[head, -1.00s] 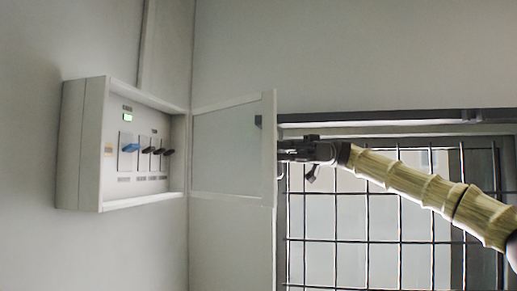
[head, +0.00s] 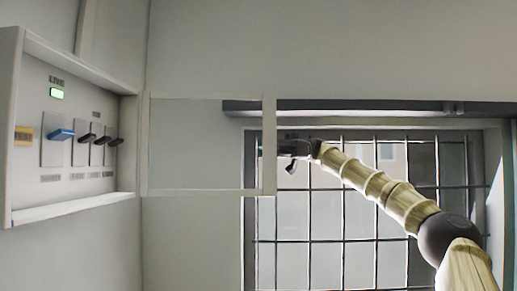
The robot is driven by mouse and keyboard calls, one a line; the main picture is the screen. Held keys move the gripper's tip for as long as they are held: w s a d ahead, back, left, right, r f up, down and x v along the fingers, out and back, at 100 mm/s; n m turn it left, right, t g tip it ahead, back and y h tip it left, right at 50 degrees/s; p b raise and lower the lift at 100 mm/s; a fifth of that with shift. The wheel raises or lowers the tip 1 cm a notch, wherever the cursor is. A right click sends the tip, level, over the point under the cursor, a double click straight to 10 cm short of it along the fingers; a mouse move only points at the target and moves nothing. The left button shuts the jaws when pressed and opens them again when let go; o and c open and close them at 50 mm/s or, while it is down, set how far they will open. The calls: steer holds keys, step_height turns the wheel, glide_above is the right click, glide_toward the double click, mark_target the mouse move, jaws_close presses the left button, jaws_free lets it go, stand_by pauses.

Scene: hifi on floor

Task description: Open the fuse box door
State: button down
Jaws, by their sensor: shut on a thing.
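The fuse box (head: 70,208) is a pale grey wall box at the left of the head view. Inside it show a blue switch (head: 61,134), several black switches (head: 98,140) and a small green light (head: 57,93). Its door (head: 200,143) has a pale frame and a see-through pane, and it stands swung wide open to the right of the box. My gripper (head: 284,148) is at the door's outer edge (head: 269,145), shut on the door. The fingertips are hidden behind that edge.
A window with a dark metal grid (head: 345,225) fills the right side behind my arm. A dark lintel (head: 370,108) runs above it. Bare wall lies above and below the door.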

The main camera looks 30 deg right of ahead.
steer(key=shift+w+d+f, duration=0.1)
steer(key=shift+w, duration=0.1)
steer(key=c, duration=1.5)
jaws_free()
steer(key=shift+s+d, duration=0.1)
steer(key=shift+d, duration=0.1)
steer(key=d, duration=0.7)
steer(key=shift+w+d, duration=0.25)
steer(key=shift+w, duration=0.15)
steer(key=shift+a, duration=0.1)
